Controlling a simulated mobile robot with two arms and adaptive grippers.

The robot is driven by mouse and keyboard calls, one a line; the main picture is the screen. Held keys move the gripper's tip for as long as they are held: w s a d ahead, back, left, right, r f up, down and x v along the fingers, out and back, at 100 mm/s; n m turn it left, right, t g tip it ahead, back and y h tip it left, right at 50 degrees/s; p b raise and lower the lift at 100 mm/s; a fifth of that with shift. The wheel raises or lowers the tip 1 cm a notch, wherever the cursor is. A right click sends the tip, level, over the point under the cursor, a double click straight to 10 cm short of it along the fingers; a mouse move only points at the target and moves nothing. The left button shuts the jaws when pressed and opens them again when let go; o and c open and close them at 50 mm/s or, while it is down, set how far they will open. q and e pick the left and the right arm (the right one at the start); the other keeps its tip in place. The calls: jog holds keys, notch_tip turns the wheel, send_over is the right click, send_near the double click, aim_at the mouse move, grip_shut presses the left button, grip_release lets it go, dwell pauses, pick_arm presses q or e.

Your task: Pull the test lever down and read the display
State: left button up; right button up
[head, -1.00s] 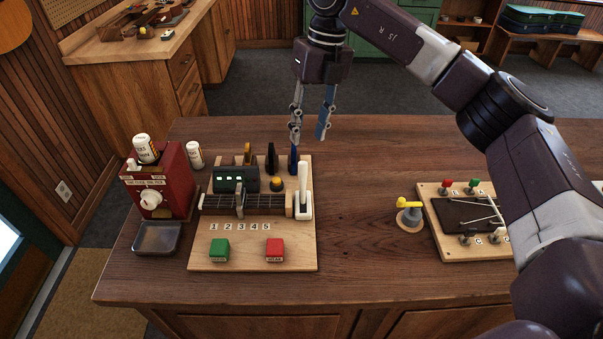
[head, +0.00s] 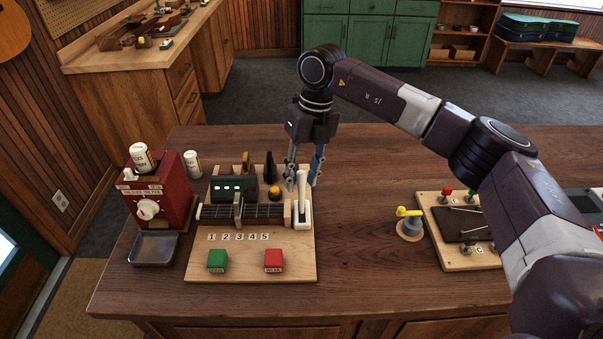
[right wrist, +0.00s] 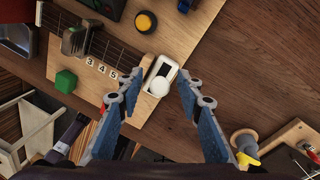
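The test lever (head: 303,194) is a white upright handle in a white base at the right side of the wooden test board (head: 200,264). The display (head: 230,187) is a dark box with small green lights at the board's back left; I cannot read a value on it. My right gripper (head: 304,182) is right behind and above the lever. In the right wrist view, its fingers (right wrist: 157,84) are open with the lever's round top (right wrist: 158,87) between them, seen from above. I cannot tell whether they touch it. My left gripper is not in view.
A green block (head: 217,260) and a red block (head: 273,260) sit at the board's front. A red machine (head: 172,192) and a metal tray (head: 154,248) stand to the left. A yellow-topped knob (head: 409,222) and another board (head: 461,257) stand to the right.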

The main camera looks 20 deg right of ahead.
grip_shut()
jog(key=shift+w, duration=0.1)
dwell(0.4)
